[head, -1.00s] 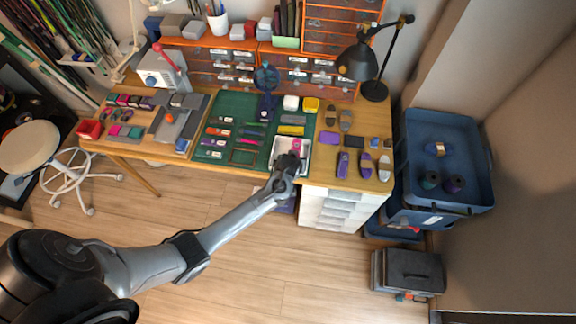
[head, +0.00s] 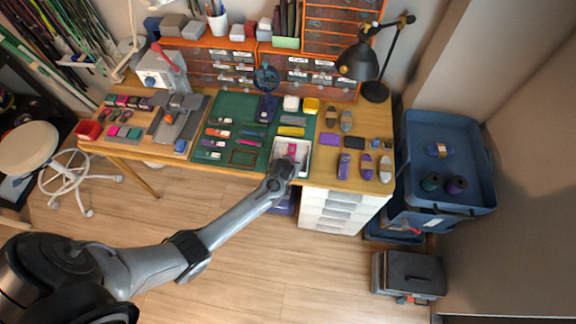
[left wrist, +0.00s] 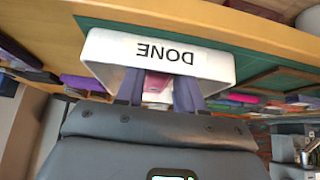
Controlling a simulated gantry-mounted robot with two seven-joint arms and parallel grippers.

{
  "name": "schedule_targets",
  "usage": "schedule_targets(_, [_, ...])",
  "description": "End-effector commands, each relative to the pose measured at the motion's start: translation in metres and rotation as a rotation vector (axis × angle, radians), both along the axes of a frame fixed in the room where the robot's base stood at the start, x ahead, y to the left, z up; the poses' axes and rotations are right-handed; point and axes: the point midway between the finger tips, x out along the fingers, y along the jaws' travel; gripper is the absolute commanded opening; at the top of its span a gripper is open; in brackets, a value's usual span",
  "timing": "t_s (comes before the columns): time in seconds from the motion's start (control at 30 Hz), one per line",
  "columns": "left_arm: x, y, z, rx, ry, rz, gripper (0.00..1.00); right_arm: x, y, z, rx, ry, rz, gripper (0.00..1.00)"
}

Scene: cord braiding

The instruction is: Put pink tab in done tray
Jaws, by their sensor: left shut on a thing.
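The white done tray (head: 304,172) lies at the front edge of the green mat on the desk. Its wall, labelled DONE, shows upside down in the left wrist view (left wrist: 215,66). My left gripper (head: 289,160) is at the tray's front side. It is shut on the pink tab (head: 291,149), which appears over or within the tray in the head view. In the left wrist view the pink tab (left wrist: 157,83) sits between my two fingers, partly hidden. I cannot tell whether the tab touches the tray floor. My right gripper is not in view.
The green cutting mat (head: 225,118) left of the tray holds several coloured strips and tabs. Purple and tan cord bundles (head: 344,164) lie right of the tray. A black lamp (head: 358,62) stands at the back right. Blue bins (head: 447,125) stand beyond the desk's right end.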

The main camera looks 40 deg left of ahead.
Motion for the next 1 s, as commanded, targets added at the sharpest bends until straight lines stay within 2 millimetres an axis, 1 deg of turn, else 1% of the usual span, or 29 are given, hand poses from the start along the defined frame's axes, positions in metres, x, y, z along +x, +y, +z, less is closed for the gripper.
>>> schedule_targets(0.2, [-0.001,0.0,-0.007,0.0,0.003,0.0,0.14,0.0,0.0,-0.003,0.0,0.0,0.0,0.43])
schedule_targets(0.23, [-0.001,0.0,-0.007,0.0,0.003,0.0,0.39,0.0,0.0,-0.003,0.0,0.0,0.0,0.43])
schedule_targets(0.3, [-0.001,0.0,-0.007,-0.001,0.004,0.0,0.49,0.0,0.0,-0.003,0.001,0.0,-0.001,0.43])
schedule_targets(0.4, [-0.002,0.0,-0.007,-0.001,0.004,0.0,0.63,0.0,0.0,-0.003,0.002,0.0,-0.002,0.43])
schedule_targets(0.63, [-0.002,0.0,-0.007,0.0,0.006,0.001,0.63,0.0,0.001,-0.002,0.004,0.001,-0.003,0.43])
schedule_targets(0.73, [-0.002,0.0,-0.004,0.0,0.006,0.001,0.63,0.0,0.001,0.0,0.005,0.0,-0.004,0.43])
schedule_targets(0.87, [-0.005,-0.002,0.007,0.001,0.003,-0.001,0.63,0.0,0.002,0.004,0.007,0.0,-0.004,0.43])
schedule_targets(1.0, [-0.015,-0.008,0.026,0.0,0.001,0.0,0.63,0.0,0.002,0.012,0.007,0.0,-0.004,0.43])
